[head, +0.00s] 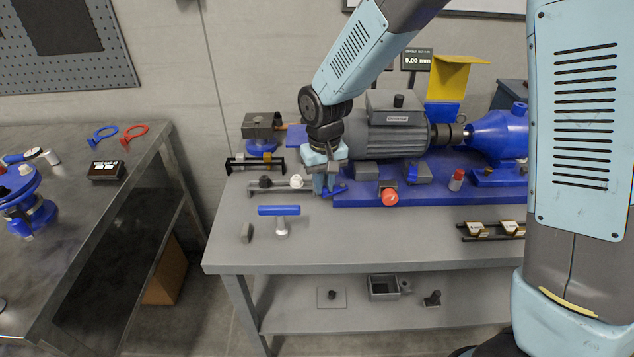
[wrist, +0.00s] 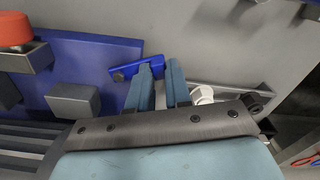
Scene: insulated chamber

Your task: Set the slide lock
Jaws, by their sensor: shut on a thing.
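My gripper (head: 325,184) points down at the left end of the blue base plate (head: 440,192) in the head view. In the wrist view its two pale blue fingers (wrist: 161,86) stand close together with a narrow gap. A small blue lever-like piece (wrist: 138,68) lies at the fingertips, and it also shows in the head view (head: 337,190). The grip seems to be on this piece, but the fingers hide the contact. I cannot tell for sure which part is the slide lock. A red knob (head: 389,196) sits on a grey block on the plate's front edge.
A grey motor (head: 385,135) and blue pump (head: 499,132) stand behind. A grey tray with a white part (head: 297,181) lies left of my gripper. A blue T-handle (head: 279,211) stands in front. The display (head: 417,60) reads 0.00 mm. The bench's front middle is clear.

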